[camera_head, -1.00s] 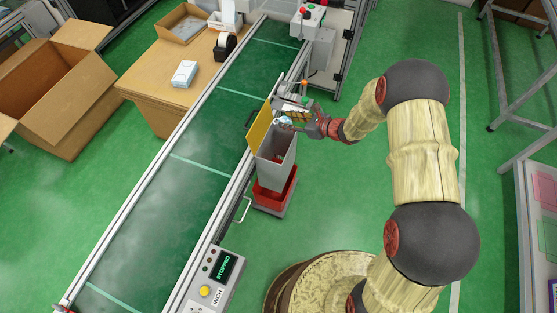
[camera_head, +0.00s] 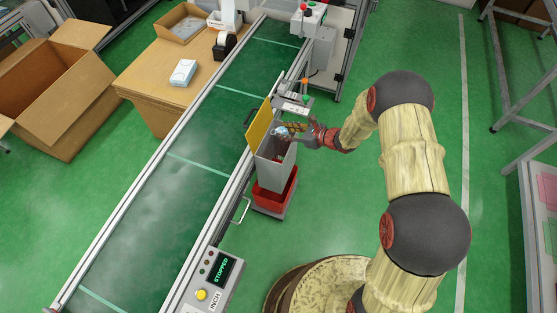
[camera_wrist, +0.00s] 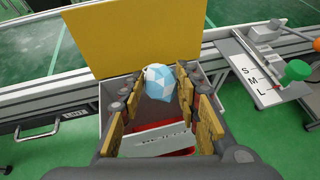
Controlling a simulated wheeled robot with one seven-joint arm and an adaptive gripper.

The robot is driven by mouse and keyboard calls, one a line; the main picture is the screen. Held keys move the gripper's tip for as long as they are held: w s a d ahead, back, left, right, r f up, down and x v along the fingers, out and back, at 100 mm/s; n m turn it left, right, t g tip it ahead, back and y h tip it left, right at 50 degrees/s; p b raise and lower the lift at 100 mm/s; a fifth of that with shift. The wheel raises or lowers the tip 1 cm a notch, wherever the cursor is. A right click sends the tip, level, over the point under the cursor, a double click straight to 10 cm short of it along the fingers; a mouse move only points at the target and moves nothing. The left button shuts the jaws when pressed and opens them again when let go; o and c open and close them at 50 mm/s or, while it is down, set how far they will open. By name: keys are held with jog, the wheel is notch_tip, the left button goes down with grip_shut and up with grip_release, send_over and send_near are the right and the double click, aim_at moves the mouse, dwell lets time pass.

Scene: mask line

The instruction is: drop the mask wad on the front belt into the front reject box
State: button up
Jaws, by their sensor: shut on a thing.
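The mask wad (camera_wrist: 160,82), a crumpled light-blue and white ball, is between my gripper's fingertips in the wrist view. It also shows small in the head view (camera_head: 282,131). My gripper (camera_wrist: 161,95) is shut on it, over the mouth of the grey front reject box (camera_head: 272,172). In the wrist view a white lettered panel (camera_wrist: 155,142) of the box shows below the wad. The yellow board (camera_head: 260,124) stands up at the belt side of the box. The front belt (camera_head: 160,190) is green and no wad shows on it.
A red bin (camera_head: 272,194) sits around the foot of the box. A control panel (camera_head: 212,280) on the belt rail reads STOPPED. A size plate with a green knob (camera_wrist: 297,70) is right of the box. Open green floor lies to the right.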

jog(key=o, duration=0.7)
jog(key=shift+o, duration=0.2)
jog(key=shift+r, duration=0.1)
jog(key=v, duration=1.2)
